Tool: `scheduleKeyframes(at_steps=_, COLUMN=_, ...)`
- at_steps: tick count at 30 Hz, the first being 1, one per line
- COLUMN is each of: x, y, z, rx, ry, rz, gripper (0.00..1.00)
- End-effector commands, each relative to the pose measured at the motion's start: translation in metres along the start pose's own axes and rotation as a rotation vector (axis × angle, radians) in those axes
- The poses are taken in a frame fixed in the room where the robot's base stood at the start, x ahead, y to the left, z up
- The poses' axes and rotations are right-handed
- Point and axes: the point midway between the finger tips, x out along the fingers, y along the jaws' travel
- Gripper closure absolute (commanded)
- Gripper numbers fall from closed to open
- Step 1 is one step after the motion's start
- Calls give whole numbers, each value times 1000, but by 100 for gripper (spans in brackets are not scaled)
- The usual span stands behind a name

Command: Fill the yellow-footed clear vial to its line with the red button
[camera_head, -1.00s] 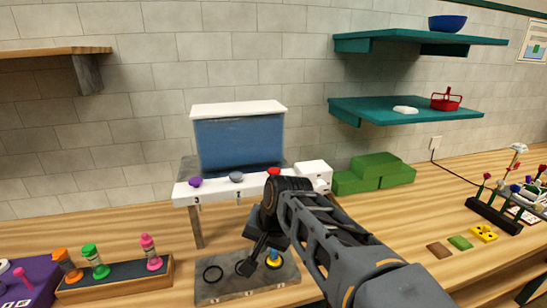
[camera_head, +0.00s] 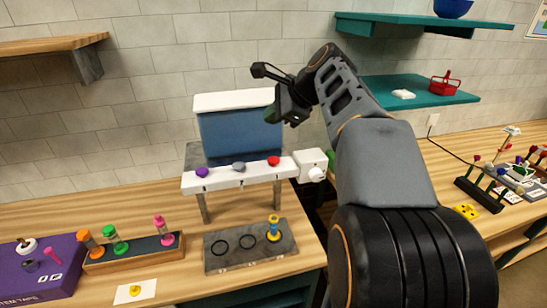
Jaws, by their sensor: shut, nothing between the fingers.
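The yellow-footed vial (camera_head: 273,229) stands upright at the right end of the grey slab (camera_head: 222,264), below the red button. It has yellow at its foot and top and a bluish middle; its line and fill level are too small to read. The red button (camera_head: 273,160) is the rightmost of three on the white dispenser bar (camera_head: 225,182). My gripper (camera_head: 262,71) is shut and empty, raised in front of the blue tank's upper right, well above the red button and apart from it.
A purple button (camera_head: 202,172) and a grey button (camera_head: 238,166) sit left of the red one. A white box with a knob (camera_head: 312,165) is at the bar's right end. A wooden rack (camera_head: 133,252) holds orange, green and pink vials at left. Teal shelves (camera_head: 420,93) are right.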

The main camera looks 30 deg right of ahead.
Motion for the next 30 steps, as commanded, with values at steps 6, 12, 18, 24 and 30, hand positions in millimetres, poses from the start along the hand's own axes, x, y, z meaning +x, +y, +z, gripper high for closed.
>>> scheduleKeyframes(at_steps=6, x=1, y=1, z=0, rx=-2, ry=1, rz=0, gripper=100)
scheduleKeyframes(at_steps=12, x=6, y=5, z=-5, rx=-3, ry=1, rz=0, gripper=100)
scheduleKeyframes(at_steps=18, x=19, y=14, z=-14, rx=-3, ry=1, rz=0, gripper=100)
scheduleKeyframes(at_steps=24, x=36, y=27, z=-26, rx=-4, ry=2, rz=0, gripper=100)
scheduleKeyframes(at_steps=30, x=52, y=38, z=-38, rx=-3, ry=1, rz=0, gripper=100)
